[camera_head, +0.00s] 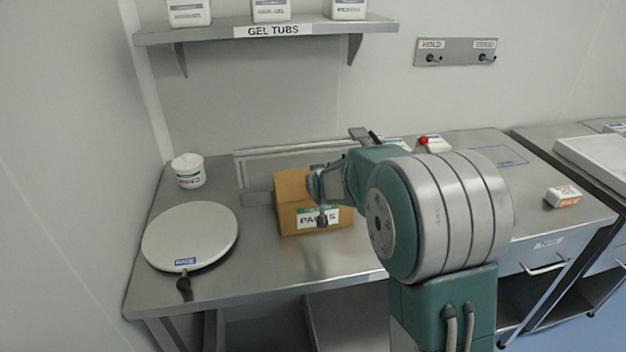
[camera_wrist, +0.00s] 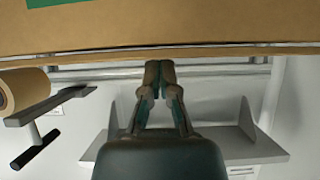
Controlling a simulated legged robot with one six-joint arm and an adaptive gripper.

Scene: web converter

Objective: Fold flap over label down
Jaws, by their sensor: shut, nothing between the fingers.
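A brown cardboard box (camera_head: 287,219) stands on the steel bench. A white label (camera_head: 332,219) with a green top band and partly covered lettering is on its front. My gripper (camera_head: 322,220) is at the front of the box, over part of the label; I cannot tell whether it touches. In the wrist view my gripper (camera_wrist: 158,78) is shut and empty, with its tips just below a broad cardboard surface (camera_wrist: 200,22). A green strip (camera_wrist: 70,2) shows at that surface's top edge. I cannot make out a separate flap; my arm hides the box's right side.
A round pale disc (camera_head: 190,236) and a white tub (camera_head: 188,171) are on the bench's left. A shelf (camera_head: 200,35) with tubs is above. A cardboard roll (camera_wrist: 22,90) shows in the wrist view. A small orange-and-white box (camera_head: 563,196) is at the right.

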